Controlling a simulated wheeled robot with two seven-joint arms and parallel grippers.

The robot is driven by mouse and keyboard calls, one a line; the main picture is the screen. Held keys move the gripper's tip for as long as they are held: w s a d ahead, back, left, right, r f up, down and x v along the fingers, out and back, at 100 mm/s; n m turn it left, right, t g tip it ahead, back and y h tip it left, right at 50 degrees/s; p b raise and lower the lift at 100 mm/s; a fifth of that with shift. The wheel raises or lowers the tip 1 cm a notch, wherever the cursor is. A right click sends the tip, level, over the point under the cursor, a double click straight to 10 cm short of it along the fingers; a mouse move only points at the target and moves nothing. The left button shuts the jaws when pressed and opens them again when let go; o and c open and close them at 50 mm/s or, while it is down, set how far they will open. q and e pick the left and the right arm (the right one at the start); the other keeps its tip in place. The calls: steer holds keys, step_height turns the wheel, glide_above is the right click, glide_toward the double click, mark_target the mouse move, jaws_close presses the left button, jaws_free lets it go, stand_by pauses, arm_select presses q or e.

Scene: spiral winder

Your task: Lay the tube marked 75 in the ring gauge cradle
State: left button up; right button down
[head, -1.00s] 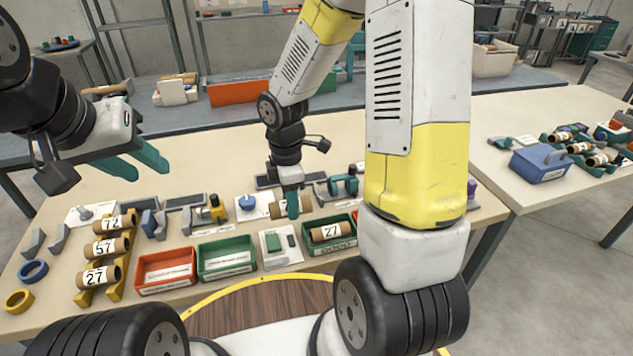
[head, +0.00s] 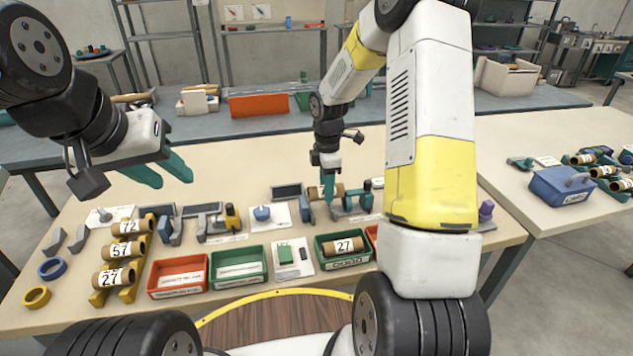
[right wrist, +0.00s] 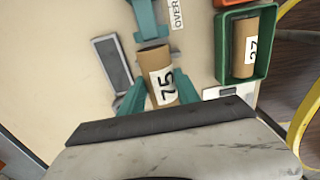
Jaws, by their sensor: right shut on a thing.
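My right gripper (head: 328,192) is shut on the tube marked 75 (right wrist: 156,63), a brown cardboard tube with a white label. In the right wrist view the fingers (right wrist: 158,95) grip it from both sides. In the head view the tube (head: 338,189) is partly hidden by the fingers. A teal fixture (head: 356,198), likely the ring gauge cradle, stands just right of it; in the right wrist view its teal body (right wrist: 150,25) is just beyond the tube's far end. Whether they touch, I cannot tell. My left gripper (head: 160,173) is open and empty above the table's left side.
Tubes marked 72, 57 and 27 lie on a yellow rack (head: 97,298) at left. A red bin (head: 178,292) and green bin (head: 238,285) stand in front. Another green bin (head: 322,260) holds a 27 tube (head: 344,246). The table behind the fixtures is clear.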

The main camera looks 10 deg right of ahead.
steer(key=shift+f, duration=1.6)
steer(key=shift+f, duration=0.15)
steer(key=shift+f, duration=0.45)
steer(key=c, duration=0.9)
jaws_free()
